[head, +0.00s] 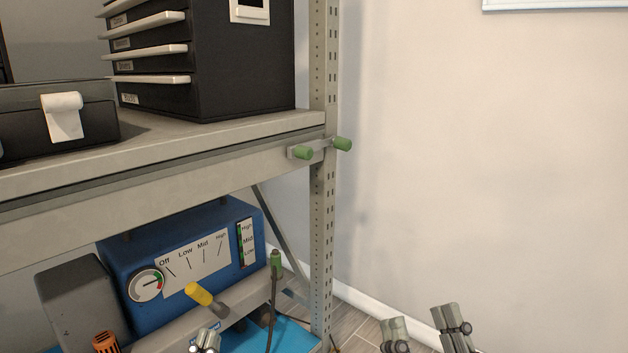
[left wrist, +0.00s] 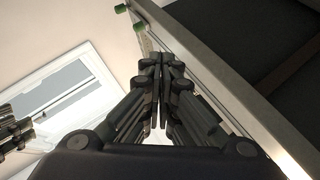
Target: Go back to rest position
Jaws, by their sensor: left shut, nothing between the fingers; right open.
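My right gripper (head: 425,333) is at the bottom of the head view, right of the rack post, over the floor. Its two fingers are apart and empty. Dark finger parts at the left edge of the left wrist view (left wrist: 14,130) look like the right gripper. Both arms are mostly out of the head view.
The metal rack (head: 322,230) fills the left side, with green-ended handles (head: 303,153) on its post. A black drawer cabinet (head: 240,65) stands on the upper shelf. A blue device (head: 185,262) and a yellow-handled lever (head: 203,297) are below. The right side is open before a bare wall.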

